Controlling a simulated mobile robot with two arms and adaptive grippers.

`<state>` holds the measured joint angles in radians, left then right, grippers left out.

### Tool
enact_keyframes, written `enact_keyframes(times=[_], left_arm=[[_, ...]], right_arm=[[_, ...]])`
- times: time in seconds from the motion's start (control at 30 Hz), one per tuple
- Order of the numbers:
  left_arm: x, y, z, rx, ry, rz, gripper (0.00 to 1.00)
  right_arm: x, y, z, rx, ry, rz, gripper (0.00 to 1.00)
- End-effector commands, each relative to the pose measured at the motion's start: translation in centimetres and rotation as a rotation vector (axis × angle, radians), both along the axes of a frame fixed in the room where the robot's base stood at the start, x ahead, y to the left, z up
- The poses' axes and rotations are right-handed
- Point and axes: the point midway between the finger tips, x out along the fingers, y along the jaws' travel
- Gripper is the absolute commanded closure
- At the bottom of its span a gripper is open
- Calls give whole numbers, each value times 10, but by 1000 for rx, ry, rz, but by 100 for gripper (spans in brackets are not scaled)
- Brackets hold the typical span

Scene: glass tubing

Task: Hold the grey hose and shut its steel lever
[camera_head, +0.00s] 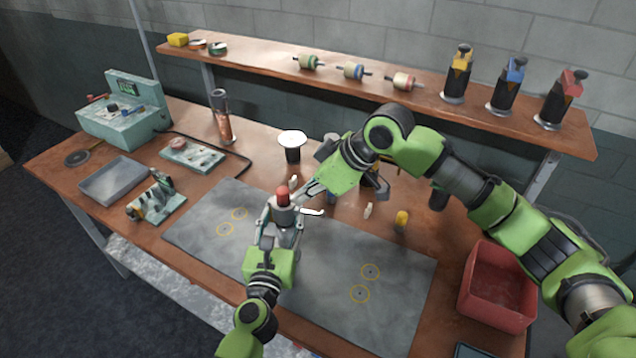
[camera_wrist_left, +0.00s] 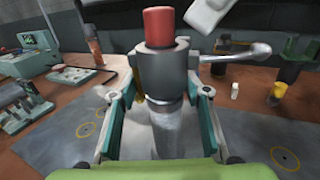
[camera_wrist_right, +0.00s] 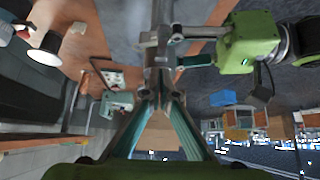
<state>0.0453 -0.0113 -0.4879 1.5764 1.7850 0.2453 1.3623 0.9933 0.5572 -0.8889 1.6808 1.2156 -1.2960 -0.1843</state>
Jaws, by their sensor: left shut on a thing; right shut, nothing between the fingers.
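The grey hose (camera_head: 284,215) stands roughly upright above the mat, with a red end on top; it also shows in the left wrist view (camera_wrist_left: 166,75). Its steel lever (camera_head: 313,212) sticks out sideways to the right, and shows in the left wrist view (camera_wrist_left: 238,54). My left gripper (camera_head: 277,238) is shut on the hose below the lever, one finger on each side. My right gripper (camera_head: 303,196) is shut and empty, its tips close beside the hose top, near the lever. In the right wrist view its fingers (camera_wrist_right: 160,95) meet; whether they touch the hose or lever I cannot tell.
The grey mat (camera_head: 330,290) with yellow rings lies under the hose. A red bin (camera_head: 497,285) stands at right, a grey tray (camera_head: 115,180) at left. A black cup with a white top (camera_head: 292,145) and small bottles stand behind. My right arm crosses the right side.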

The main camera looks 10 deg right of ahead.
Motion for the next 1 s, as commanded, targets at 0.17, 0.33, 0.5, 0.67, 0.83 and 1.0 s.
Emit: enact_keyframes(times=[0.17,0.33,0.5,0.67,0.83,1.0], left_arm=[[0,1,-2,4,2,2,88],[0,1,-2,3,2,1,89],[0,0,-2,2,3,0,89],[0,0,-2,3,2,0,88],[0,0,-2,3,2,1,89],[0,0,-2,3,2,0,89]], right_arm=[[-11,-21,-11,-2,-1,-1,100],[-17,-31,-14,-1,0,-1,100],[-18,-32,-14,1,-1,1,100],[-18,-32,-14,0,-1,1,100],[-18,-32,-15,8,-4,1,100],[-20,-34,-19,50,-22,1,100]])
